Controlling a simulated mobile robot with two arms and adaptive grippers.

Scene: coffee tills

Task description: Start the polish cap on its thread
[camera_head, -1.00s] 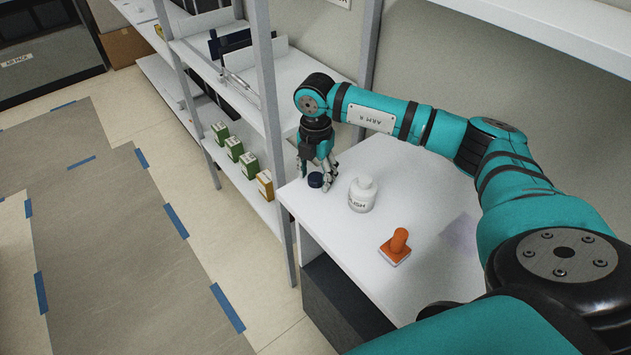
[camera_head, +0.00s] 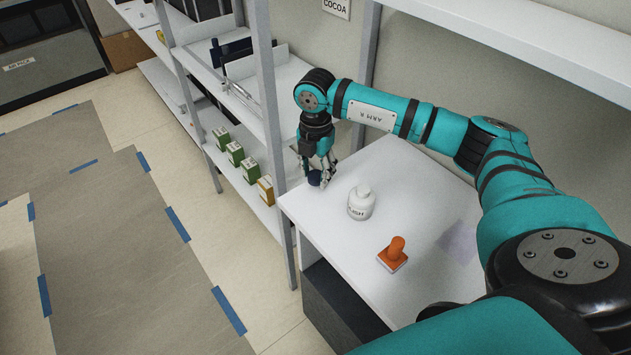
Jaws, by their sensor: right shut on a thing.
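The polish cap (camera_head: 314,178) is a small dark blue disc near the left end of the white table. My right gripper (camera_head: 318,174) points down over it and is shut on it. I cannot tell whether the cap still touches the table. The gripper and the bottle are apart. My left gripper is not in view.
An orange stamp (camera_head: 395,254) stands on the white table (camera_head: 345,234), near its front edge. A pale purple sheet (camera_head: 460,241) lies to its right. A metal shelf post (camera_head: 270,130) rises close left of my gripper. Green boxes (camera_head: 235,153) stand on a shelf beyond.

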